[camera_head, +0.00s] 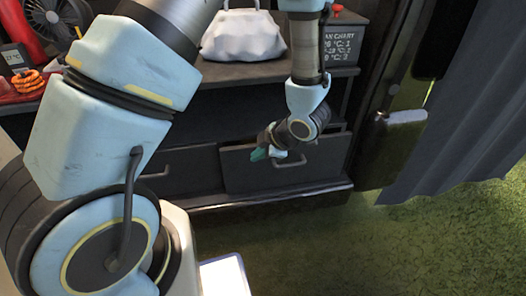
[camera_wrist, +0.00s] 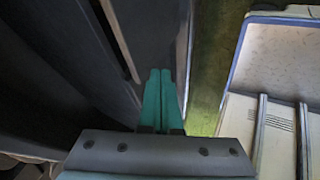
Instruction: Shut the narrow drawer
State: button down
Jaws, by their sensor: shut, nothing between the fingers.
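A dark cabinet holds two drawers side by side low down in the head view. The right drawer (camera_head: 325,160) has a bar handle and appears to stand out a little from the cabinet, with its top edge showing. The left drawer (camera_head: 190,168) is partly hidden behind my arm and looks flush. I cannot tell surely which is the narrow one. My gripper (camera_head: 258,155) is in front of the left part of the right drawer. In the wrist view its teal fingers (camera_wrist: 161,98) are together and empty, beside a dark front with a long bar; contact is unclear.
A white bag (camera_head: 243,36) and a dark box with a chart (camera_head: 340,42) stand on the shelf above. A grey curtain (camera_head: 465,100) hangs at the right. Green floor (camera_head: 400,245) is clear in front of the cabinet.

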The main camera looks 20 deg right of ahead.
aim_at(248, 145)
jog(key=shift+w+a+f+b, duration=0.15)
jog(key=shift+w+f, duration=0.35)
jog(key=shift+w, duration=0.5)
jog(key=shift+w+a+f+b, duration=0.1)
jog(key=shift+w+f, duration=0.45)
jog(key=shift+w, duration=0.45)
jog(key=shift+w+a+f+b, duration=0.15)
jog(key=shift+w+f, duration=0.35)
jog(key=shift+w, duration=0.5)
jog(key=w, duration=0.1)
jog(key=w+p, duration=0.2)
jog(key=shift+w+d+r, duration=0.15)
jog(key=shift+w+d, duration=0.15)
jog(key=shift+w, duration=0.6)
